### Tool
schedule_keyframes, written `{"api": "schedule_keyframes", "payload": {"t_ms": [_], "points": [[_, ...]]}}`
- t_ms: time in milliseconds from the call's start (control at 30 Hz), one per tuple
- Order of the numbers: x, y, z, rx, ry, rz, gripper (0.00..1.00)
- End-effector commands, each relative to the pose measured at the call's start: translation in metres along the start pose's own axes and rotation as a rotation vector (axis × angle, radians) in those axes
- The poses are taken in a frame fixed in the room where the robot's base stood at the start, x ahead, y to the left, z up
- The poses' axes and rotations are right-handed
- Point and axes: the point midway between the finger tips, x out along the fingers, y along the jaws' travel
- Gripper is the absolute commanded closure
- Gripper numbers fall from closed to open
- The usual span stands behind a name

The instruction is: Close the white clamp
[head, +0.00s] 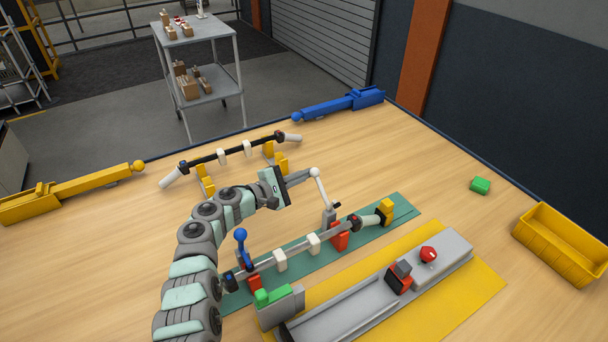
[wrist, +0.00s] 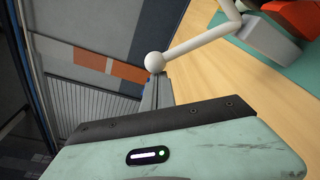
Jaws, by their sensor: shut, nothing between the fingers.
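The white clamp (head: 320,188) stands on the green mat near the right part of the long bar. Its white lever rises from a grey base (head: 328,217), leans slightly left and ends in a ball. In the wrist view the ball (wrist: 154,62) is at the fingertips and the lever runs to the upper right. My gripper (head: 309,174) is shut and empty, with its tips right beside the ball. I cannot tell if they touch it. The bar (head: 300,247) lies in red supports. A second clamp with a blue lever (head: 240,236) stands upright at its left end.
A grey channel with a red button (head: 428,254) lies on a yellow mat (head: 475,290) in front. Another bar (head: 235,152) rests on yellow supports behind.

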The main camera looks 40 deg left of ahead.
Motion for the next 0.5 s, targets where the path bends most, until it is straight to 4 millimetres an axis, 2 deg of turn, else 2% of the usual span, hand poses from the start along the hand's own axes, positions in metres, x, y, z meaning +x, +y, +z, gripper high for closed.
{"api": "schedule_keyframes", "payload": {"t_ms": [500], "points": [[-0.003, 0.007, 0.026, 0.222, -0.005, 0.038, 1.00]]}}
